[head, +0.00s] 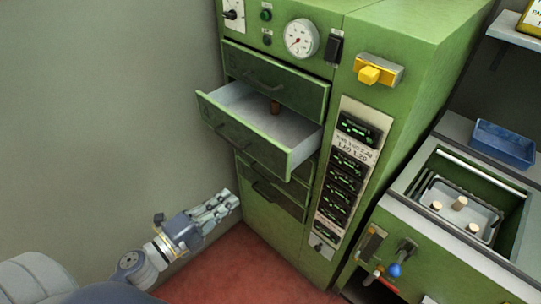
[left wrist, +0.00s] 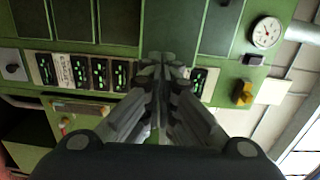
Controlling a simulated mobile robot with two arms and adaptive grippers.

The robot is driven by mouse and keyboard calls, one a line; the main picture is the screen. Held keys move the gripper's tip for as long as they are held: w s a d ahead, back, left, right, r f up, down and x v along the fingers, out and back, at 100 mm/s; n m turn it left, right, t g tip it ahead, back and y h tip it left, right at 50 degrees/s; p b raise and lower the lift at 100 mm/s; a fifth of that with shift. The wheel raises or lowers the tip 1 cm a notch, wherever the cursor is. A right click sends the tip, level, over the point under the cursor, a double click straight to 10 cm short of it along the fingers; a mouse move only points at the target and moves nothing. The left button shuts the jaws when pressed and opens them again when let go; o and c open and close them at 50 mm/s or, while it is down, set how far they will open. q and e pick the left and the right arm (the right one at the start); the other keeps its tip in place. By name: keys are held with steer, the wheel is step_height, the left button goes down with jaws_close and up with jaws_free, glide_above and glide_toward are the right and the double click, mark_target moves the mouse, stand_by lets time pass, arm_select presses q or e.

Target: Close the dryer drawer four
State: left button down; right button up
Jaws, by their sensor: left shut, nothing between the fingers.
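The green dryer (head: 385,75) stands against the wall in the head view. One of its drawers, drawer four (head: 238,135), is pulled out, below a shut drawer (head: 275,80) marked 5. My right gripper is not in view.
Shut drawers (head: 270,190) lie below the open one. A yellow handle (head: 375,72) and a dial gauge (head: 301,38) are on the dryer's front. At right, a green unit (head: 425,245) holds a tray with corks; a blue bin (head: 503,144) stands behind. Red floor (head: 235,265) is clear.

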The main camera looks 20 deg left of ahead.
arm_select(q)
steer(key=r, duration=0.1)
steer(key=p, duration=0.4)
glide_toward(276, 162)
steer(key=shift+m+h, duration=0.3)
steer(key=shift+m, duration=0.1)
steer(key=x, duration=0.6)
steer(key=shift+w+a+f, duration=0.1)
steer(key=shift+w, duration=0.45)
steer(key=x, duration=1.2)
steer(key=shift+w+d, duration=0.2)
steer(key=shift+w, duration=0.25)
